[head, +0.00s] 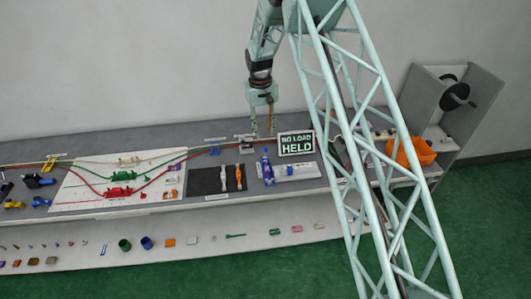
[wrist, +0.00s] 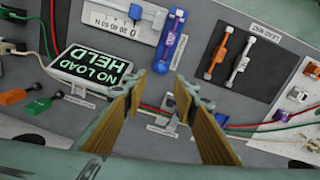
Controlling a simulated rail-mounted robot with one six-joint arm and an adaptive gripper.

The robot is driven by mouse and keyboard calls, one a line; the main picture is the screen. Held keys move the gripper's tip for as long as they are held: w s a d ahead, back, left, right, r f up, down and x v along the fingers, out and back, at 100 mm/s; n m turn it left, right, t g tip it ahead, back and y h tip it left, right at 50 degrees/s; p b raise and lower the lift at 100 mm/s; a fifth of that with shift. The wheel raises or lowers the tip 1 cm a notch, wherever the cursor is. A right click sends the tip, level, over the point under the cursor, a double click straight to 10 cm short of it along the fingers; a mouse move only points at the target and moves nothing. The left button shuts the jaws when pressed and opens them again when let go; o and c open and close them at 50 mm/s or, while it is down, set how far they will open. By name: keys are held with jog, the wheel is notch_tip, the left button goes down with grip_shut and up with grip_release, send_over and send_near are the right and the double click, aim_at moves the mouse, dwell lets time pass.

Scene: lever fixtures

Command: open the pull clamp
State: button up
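My gripper (head: 263,132) hangs low over the rear of the long grey bench, just left of the sign. In the wrist view my gripper (wrist: 160,84) has its two tan-faced fingers wide apart with nothing between the tips. A small pale fixture (wrist: 178,118) on the red and green lines shows between the fingers, partly hidden by the right one. It also shows in the head view (head: 246,139), just left of my gripper. It may be the pull clamp, but its label is too small to read. I cannot tell its lever position.
A sign (head: 296,144) reads "NO LOAD HELD". A blue lever fixture (wrist: 171,42) stands by a white scale plate. A black mat (head: 217,180) holds an orange and a white lever. A white board (head: 118,180) carries red and green clamps. An orange bin (head: 412,152) stands right.

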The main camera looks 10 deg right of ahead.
jog(key=shift+f, duration=0.15)
jog(key=shift+d+f+p, duration=0.2)
jog(key=shift+f+p, duration=0.25)
jog(key=shift+f, duration=2.95)
jog(key=shift+d+f+p, duration=0.2)
jog(key=shift+f+p, duration=0.2)
jog(key=shift+f, duration=2.95)
jog(key=shift+w, duration=0.1)
grip_shut()
